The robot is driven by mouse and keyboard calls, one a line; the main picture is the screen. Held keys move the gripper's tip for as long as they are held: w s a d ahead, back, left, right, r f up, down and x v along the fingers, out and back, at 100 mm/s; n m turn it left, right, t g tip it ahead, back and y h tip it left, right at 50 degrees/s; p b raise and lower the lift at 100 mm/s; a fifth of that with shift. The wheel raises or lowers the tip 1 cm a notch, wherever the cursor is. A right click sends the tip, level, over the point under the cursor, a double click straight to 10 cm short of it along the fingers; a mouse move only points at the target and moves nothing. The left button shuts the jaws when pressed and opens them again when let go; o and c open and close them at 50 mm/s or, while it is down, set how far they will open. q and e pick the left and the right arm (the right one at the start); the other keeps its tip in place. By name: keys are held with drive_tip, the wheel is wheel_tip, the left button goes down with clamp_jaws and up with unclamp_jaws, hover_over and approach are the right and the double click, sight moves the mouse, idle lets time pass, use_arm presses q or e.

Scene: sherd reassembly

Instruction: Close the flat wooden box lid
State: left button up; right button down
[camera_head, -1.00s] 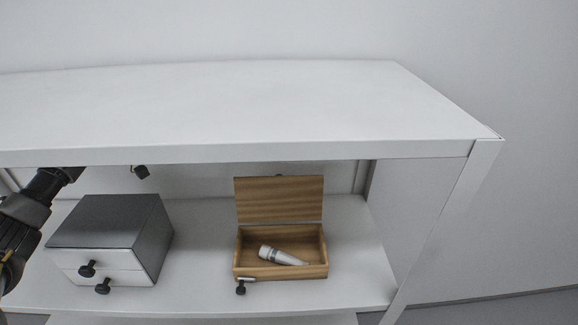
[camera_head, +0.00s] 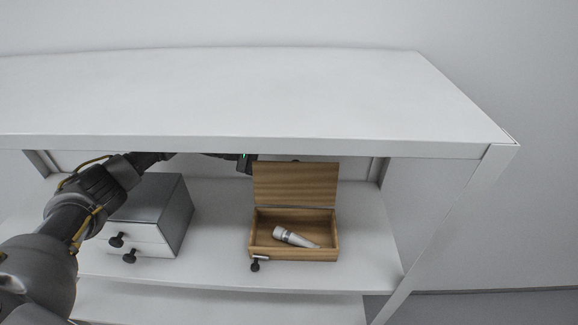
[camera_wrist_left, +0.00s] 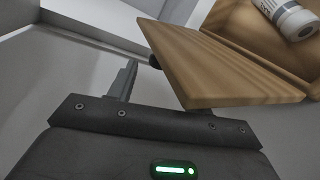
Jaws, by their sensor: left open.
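The flat wooden box (camera_head: 294,254) stands on the shelf with its lid (camera_head: 295,184) raised upright at the back. A white tube (camera_head: 296,238) lies inside; box and tube also show at the upper right of the left wrist view. My left gripper (camera_head: 245,163) is at the lid's upper left corner, under the top board. In the left wrist view the lid (camera_wrist_left: 215,65) crosses in front of the gripper's right side, and only one finger (camera_wrist_left: 122,80) shows. The gripper is open; whether it touches the lid I cannot tell. My right gripper is not in view.
A grey-topped cabinet with two white drawers and black knobs (camera_head: 150,240) stands left of the box, behind my left arm. The white top board (camera_head: 250,95) overhangs the shelf closely. The shelf (camera_head: 365,230) is clear right of the box.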

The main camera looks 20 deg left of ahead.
use_arm(q)
drive_tip(key=shift+b+x, duration=0.45)
drive_tip(key=shift+x, duration=0.95)
clamp_jaws()
